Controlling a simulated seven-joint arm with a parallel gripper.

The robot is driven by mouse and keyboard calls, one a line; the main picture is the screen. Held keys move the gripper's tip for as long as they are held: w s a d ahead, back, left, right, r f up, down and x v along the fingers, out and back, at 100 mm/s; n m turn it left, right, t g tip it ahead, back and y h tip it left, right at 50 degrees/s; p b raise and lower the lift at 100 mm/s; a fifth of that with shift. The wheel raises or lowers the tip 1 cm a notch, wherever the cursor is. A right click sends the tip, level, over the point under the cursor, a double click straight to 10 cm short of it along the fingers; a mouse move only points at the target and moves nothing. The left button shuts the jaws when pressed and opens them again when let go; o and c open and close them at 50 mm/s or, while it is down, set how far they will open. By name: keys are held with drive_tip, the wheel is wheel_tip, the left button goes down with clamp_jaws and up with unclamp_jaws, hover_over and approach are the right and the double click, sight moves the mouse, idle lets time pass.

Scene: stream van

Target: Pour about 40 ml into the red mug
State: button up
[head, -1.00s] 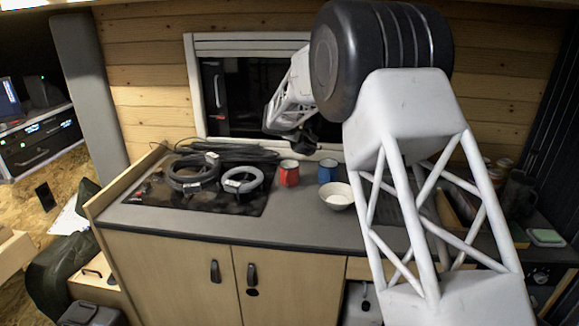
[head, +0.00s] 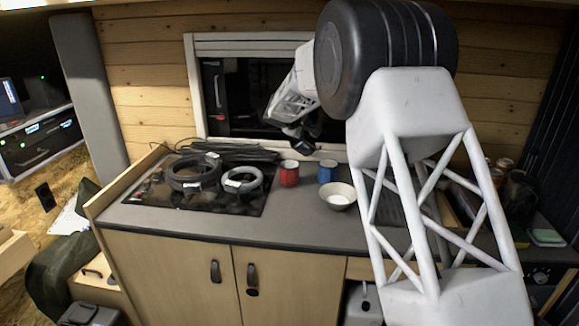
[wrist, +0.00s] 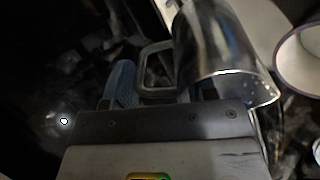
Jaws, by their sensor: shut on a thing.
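The red mug (head: 289,174) stands upright on the dark worktop, left of a blue mug (head: 327,171). My gripper (head: 303,138) is above and just behind the mugs, partly hidden by my arm. In the wrist view my gripper (wrist: 150,88) is shut on the handle of a shiny metal jug (wrist: 212,45). The jug is tilted, its rim towards the lower right. A pale-lined vessel with a dark rim (wrist: 300,58) lies right of the jug's rim, cut by the frame; I cannot tell which one it is. No liquid stream shows.
A white bowl (head: 339,196) stands in front of the blue mug. The window frame (head: 197,95) is close behind. The front worktop is clear.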

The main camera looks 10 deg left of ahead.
sight(309, 137)
drive_tip(key=shift+w+d+r+g+y, duration=0.1)
drive_tip(key=shift+w+d+g+y, duration=0.1)
drive_tip(key=shift+g+y, duration=0.25)
drive_tip(key=shift+w+d+r+g+y, duration=0.15)
drive_tip(key=shift+g+y, duration=0.1)
drive_tip(key=shift+g, duration=0.3)
idle(0.5)
drive_tip(key=shift+w+d+f+g+y, duration=0.25)
drive_tip(key=shift+w+f+g, duration=0.2)
drive_tip(key=shift+f, duration=0.45)
drive_tip(key=shift+w+d+f+g+y, duration=0.1)
drive_tip(key=shift+w+f+g+y, duration=0.35)
drive_tip(key=shift+f, duration=0.4)
drive_tip(key=shift+w+d+f+g+y, duration=0.1)
drive_tip(key=shift+w+d+f+g, duration=0.15)
drive_tip(key=shift+f+g, duration=0.45)
drive_tip(key=shift+w+d+r+g+y, duration=0.1)
drive_tip(key=shift+w+d+g+y, duration=0.15)
drive_tip(key=shift+w+g+y, duration=0.45)
drive_tip(key=shift+w+d+g+y, duration=0.2)
drive_tip(key=shift+w+g+y, duration=0.2)
drive_tip(key=shift+g, duration=0.5)
drive_tip(key=shift+s+r, duration=0.1)
drive_tip(key=shift+r, duration=0.05)
